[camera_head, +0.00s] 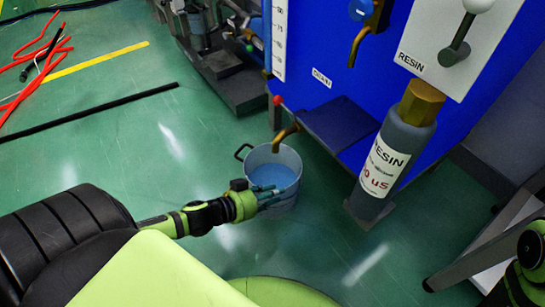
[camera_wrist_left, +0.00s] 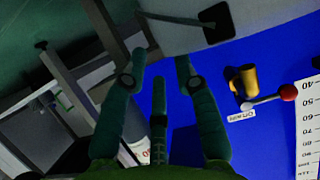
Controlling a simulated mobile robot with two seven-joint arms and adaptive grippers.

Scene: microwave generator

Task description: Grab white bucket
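The white bucket (camera_head: 290,157) stands on the green floor in the head view, at the foot of the blue machine. It looks greyish, is blue inside, and has a dark handle at its left rim. My left gripper (camera_head: 268,196) is at its near left side, with the fingers overlapping the rim in the picture; contact cannot be told. In the left wrist view the left gripper (camera_wrist_left: 160,75) has its fingers spread with nothing between them. A pale grey surface with a dark patch shows beyond them, and I cannot tell whether it is the bucket.
A brass tap (camera_head: 284,137) and a dark blue shelf (camera_head: 341,122) are close above the bucket. A grey resin bottle (camera_head: 388,160) stands to the right against the blue machine (camera_head: 335,50). Red cables (camera_head: 40,60) lie far left.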

